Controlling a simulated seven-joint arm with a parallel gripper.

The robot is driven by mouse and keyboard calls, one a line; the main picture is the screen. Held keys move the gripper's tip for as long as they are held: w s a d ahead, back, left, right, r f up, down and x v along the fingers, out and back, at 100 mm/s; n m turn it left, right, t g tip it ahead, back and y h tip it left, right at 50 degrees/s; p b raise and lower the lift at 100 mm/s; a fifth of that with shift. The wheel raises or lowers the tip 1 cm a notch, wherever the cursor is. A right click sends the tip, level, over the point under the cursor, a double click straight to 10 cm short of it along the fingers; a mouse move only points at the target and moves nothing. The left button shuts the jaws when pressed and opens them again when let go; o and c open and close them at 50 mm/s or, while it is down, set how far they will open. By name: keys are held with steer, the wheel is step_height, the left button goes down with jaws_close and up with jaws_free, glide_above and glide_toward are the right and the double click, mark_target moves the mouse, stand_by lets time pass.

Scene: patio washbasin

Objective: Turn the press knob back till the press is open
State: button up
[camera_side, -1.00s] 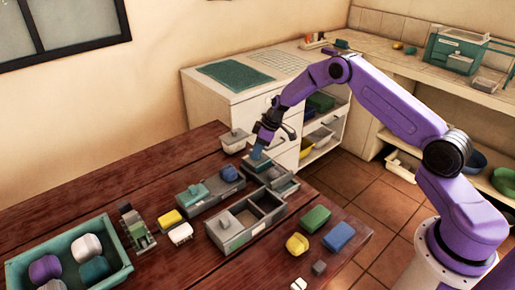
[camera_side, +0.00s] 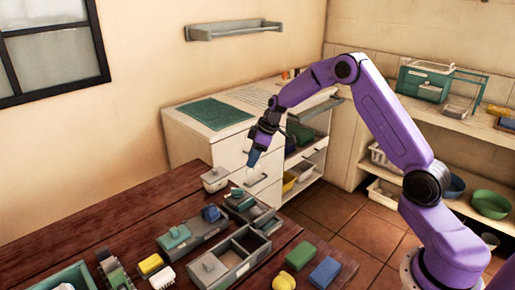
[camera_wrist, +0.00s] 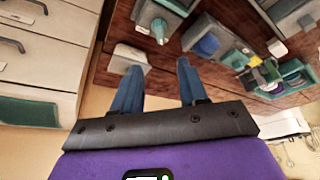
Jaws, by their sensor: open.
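My gripper (camera_side: 252,162) is open and empty, its blue fingers pointing down above the far end of the wooden table. Below it is a grey unit with a green block (camera_side: 238,200) on top, apart from the fingertips; I take this for the press. In the wrist view my open fingers (camera_wrist: 158,72) show with nothing between them. A grey body with a teal knob-like part (camera_wrist: 160,31) lies beyond them, not touching. I cannot tell the knob's turn or whether the press is open.
A grey holder with green and blue blocks (camera_side: 192,236) and a two-compartment grey tray (camera_side: 229,262) stand nearer. A small white lidded box (camera_side: 214,179) is left of the gripper. Loose green (camera_side: 300,256) and blue (camera_side: 325,272) blocks lie at the right. A white cabinet (camera_side: 187,140) stands behind.

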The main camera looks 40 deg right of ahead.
steer(key=shift+v, duration=1.8)
